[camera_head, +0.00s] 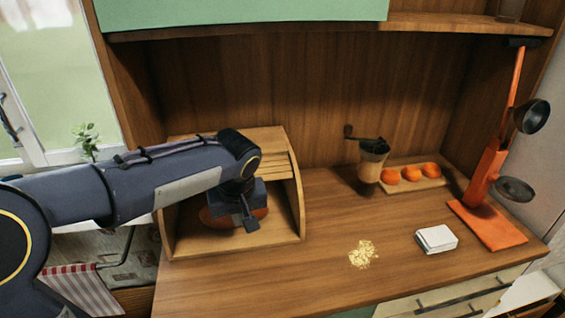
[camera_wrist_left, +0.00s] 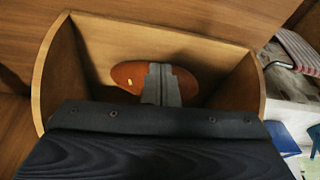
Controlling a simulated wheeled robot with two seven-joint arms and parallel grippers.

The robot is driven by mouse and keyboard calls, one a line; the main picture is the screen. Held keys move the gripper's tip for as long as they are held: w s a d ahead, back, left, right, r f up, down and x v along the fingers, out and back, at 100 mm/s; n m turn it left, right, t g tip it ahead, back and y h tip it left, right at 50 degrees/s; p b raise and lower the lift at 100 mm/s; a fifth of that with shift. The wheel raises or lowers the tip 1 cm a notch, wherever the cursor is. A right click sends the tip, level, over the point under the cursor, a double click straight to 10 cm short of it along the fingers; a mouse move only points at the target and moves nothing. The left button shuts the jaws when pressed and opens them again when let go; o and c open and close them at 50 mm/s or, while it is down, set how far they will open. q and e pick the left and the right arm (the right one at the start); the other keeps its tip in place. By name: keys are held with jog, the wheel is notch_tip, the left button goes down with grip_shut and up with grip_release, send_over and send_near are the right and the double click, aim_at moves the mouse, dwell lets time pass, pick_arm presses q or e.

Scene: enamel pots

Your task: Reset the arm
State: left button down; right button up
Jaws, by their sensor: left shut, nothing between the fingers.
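My left arm reaches in from the left in the head view. My left gripper (camera_head: 250,222) is at the open front of a wooden bread box (camera_head: 290,205). In the left wrist view the gripper's two fingers (camera_wrist_left: 161,85) are together with nothing between them. They lie in front of a brown oval loaf (camera_wrist_left: 126,76) inside the box. The loaf also shows in the head view (camera_head: 212,218), partly hidden by the gripper. I cannot tell whether the fingers touch the loaf. My right gripper is not in view.
On the counter (camera_head: 310,280) are a grinder-like cup (camera_head: 372,165), orange fruits on a board (camera_head: 411,174), a white block (camera_head: 436,239), crumbs (camera_head: 363,254) and a tall orange stand (camera_head: 487,225). A striped towel (camera_head: 80,290) hangs at lower left. The counter's front middle is clear.

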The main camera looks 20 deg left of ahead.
pick_arm(q)
jog(key=s+f+m+t+h, duration=0.1)
jog(key=s+m+h, duration=0.1)
jog(key=s, duration=0.8)
jog(key=s+d+m+t+h+p, duration=0.1)
jog(key=s+m+h, duration=0.1)
jog(key=s, duration=0.9)
jog(key=shift+d+f+m+t+h, duration=0.3)
jog(key=shift+f+m+t+h, duration=0.1)
jog(key=shift+h, duration=0.4)
jog(key=shift+s, duration=0.1)
